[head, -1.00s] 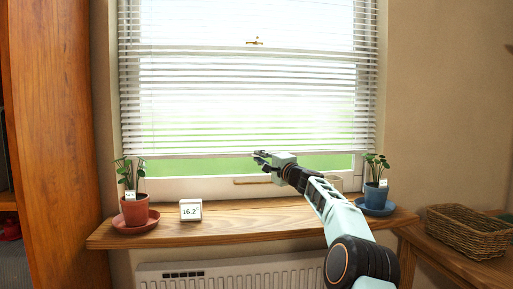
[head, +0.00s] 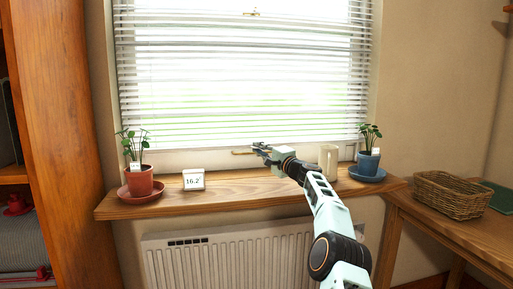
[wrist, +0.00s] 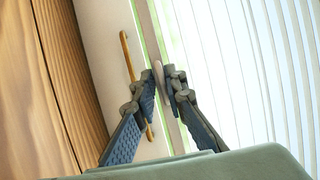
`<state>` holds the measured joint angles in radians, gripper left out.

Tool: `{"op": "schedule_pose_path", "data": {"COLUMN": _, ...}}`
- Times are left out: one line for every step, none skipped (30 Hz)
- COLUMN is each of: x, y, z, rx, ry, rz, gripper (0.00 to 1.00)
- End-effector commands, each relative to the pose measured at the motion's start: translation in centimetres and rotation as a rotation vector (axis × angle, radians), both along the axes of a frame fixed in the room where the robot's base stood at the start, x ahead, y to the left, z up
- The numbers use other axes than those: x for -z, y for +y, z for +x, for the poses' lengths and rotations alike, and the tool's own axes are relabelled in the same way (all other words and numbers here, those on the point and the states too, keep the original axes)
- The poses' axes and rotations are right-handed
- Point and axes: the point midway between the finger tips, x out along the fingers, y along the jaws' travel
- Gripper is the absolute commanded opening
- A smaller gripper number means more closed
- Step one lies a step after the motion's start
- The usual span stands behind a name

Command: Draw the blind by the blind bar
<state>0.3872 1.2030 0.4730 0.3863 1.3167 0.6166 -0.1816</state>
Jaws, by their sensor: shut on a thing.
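The white slatted blind (head: 245,85) hangs over the window, its slats spread down nearly the whole opening. Its pale bottom bar (head: 200,147) lies just above the lower window frame. My gripper (head: 260,147) is at the middle of this bar, above the sill. In the wrist view my gripper (wrist: 163,85) has one finger on each side of a pale piece at the blind's lower edge and is shut on it. The exact contact is partly hidden by the fingers.
A brass window handle (wrist: 126,55) is close beside my fingers. A radiator (head: 230,255) stands below.

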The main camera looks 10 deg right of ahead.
Motion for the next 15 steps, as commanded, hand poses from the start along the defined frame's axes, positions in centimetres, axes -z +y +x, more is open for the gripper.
{"op": "schedule_pose_path", "data": {"x": 0.11, "y": -0.01, "z": 0.01, "rx": -0.001, "ry": 0.0, "rz": -0.003, "gripper": 0.0}}
{"op": "schedule_pose_path", "data": {"x": 0.12, "y": -0.03, "z": 0.0, "rx": -0.001, "ry": 0.0, "rz": -0.003, "gripper": 0.0}}
{"op": "schedule_pose_path", "data": {"x": 0.13, "y": -0.03, "z": 0.01, "rx": -0.001, "ry": 0.0, "rz": -0.003, "gripper": 0.0}}
{"op": "schedule_pose_path", "data": {"x": 0.13, "y": -0.03, "z": 0.01, "rx": -0.001, "ry": 0.0, "rz": -0.003, "gripper": 0.0}}
{"op": "schedule_pose_path", "data": {"x": 0.13, "y": -0.03, "z": 0.01, "rx": -0.001, "ry": 0.0, "rz": -0.003, "gripper": 0.0}}
{"op": "schedule_pose_path", "data": {"x": 0.13, "y": -0.02, "z": 0.01, "rx": -0.001, "ry": 0.0, "rz": -0.003, "gripper": 0.0}}
{"op": "schedule_pose_path", "data": {"x": 0.13, "y": -0.02, "z": 0.01, "rx": -0.001, "ry": 0.0, "rz": -0.003, "gripper": 0.0}}
{"op": "schedule_pose_path", "data": {"x": 0.13, "y": -0.02, "z": 0.01, "rx": -0.001, "ry": 0.0, "rz": -0.003, "gripper": 0.0}}
{"op": "schedule_pose_path", "data": {"x": 0.12, "y": -0.03, "z": 0.0, "rx": -0.001, "ry": 0.0, "rz": -0.003, "gripper": 0.0}}
{"op": "schedule_pose_path", "data": {"x": 0.13, "y": -0.02, "z": 0.01, "rx": -0.001, "ry": 0.0, "rz": -0.003, "gripper": 0.0}}
{"op": "schedule_pose_path", "data": {"x": 0.12, "y": -0.03, "z": 0.0, "rx": -0.001, "ry": 0.0, "rz": -0.003, "gripper": 0.0}}
{"op": "schedule_pose_path", "data": {"x": 0.12, "y": -0.03, "z": 0.0, "rx": -0.001, "ry": 0.0, "rz": -0.002, "gripper": 0.14}}
{"op": "schedule_pose_path", "data": {"x": 0.11, "y": -0.03, "z": 0.0, "rx": -0.001, "ry": 0.0, "rz": -0.002, "gripper": 0.18}}
{"op": "schedule_pose_path", "data": {"x": 0.11, "y": -0.03, "z": 0.0, "rx": -0.001, "ry": 0.0, "rz": -0.002, "gripper": 0.21}}
{"op": "schedule_pose_path", "data": {"x": 0.1, "y": -0.03, "z": 0.0, "rx": -0.001, "ry": 0.0, "rz": -0.002, "gripper": 0.23}}
